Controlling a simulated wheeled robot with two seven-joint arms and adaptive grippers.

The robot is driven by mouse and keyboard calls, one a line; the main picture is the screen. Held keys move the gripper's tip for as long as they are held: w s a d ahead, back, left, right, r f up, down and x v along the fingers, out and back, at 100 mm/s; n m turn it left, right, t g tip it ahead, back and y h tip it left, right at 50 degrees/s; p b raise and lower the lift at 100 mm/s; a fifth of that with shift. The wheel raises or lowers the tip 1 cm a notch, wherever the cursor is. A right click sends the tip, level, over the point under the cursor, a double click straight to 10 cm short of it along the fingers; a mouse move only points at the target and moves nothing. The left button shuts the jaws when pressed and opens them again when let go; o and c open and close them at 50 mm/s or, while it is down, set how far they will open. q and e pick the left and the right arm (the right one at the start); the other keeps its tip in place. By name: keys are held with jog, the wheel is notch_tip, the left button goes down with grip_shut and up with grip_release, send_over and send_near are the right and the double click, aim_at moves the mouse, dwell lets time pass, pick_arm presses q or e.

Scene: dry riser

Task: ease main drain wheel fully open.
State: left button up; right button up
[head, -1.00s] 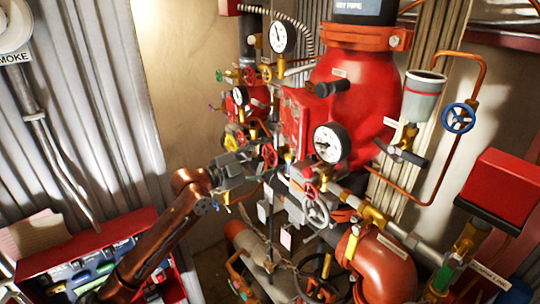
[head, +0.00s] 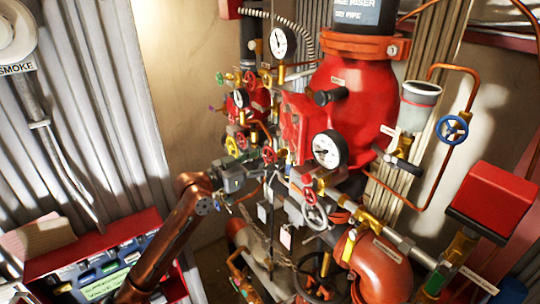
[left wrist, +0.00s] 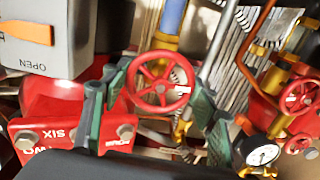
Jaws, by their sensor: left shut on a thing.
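My left gripper (head: 248,170) reaches in from the left to the red valve assembly. In the left wrist view its two green-padded fingers (left wrist: 160,92) stand on either side of a spoked red handwheel (left wrist: 161,61), shut on its rim. In the head view a small red wheel (head: 269,154) shows just beyond the gripper. I cannot read a label that names it as the main drain wheel. How far it is turned cannot be told. My right gripper is not in view.
A grey box marked OPEN (left wrist: 45,38) sits near the left finger. A red toolbox (head: 100,240) stands at lower left. A blue wheel (head: 452,129) is at right.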

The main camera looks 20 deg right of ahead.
pick_arm(q)
jog(key=shift+n+p, duration=0.4)
jog(key=shift+n, duration=0.7)
jog(key=shift+f, duration=0.1)
jog(key=o, duration=1.2)
jog(key=shift+c, duration=0.2)
jog(key=shift+a, duration=0.1)
jog(key=v, duration=1.1)
jog(key=shift+a, duration=0.4)
jog(key=shift+s, duration=0.1)
